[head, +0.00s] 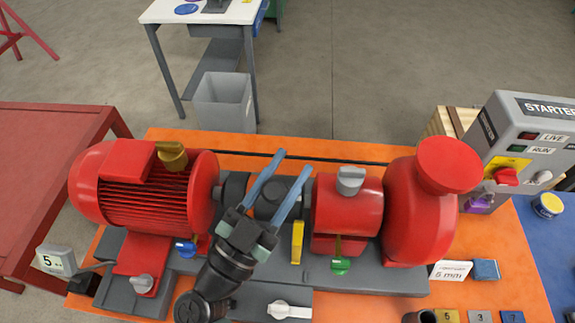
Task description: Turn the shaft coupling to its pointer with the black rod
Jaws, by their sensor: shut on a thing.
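The dark grey shaft coupling (236,188) lies between the red motor on the left and the red pump on the right. My gripper (293,161) reaches over it from the front, its two long blue fingers slanting up and right across the coupling. An upright yellow piece (297,243), perhaps the pointer, stands just right of my gripper. The coupling's mark is hidden or too small to tell.
The motor (145,200) and pump (420,215) flank my gripper closely. A grey knob (350,180), a blue handle (185,248) and a green handle (340,265) stick out nearby. The starter box (530,125) stands at right.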

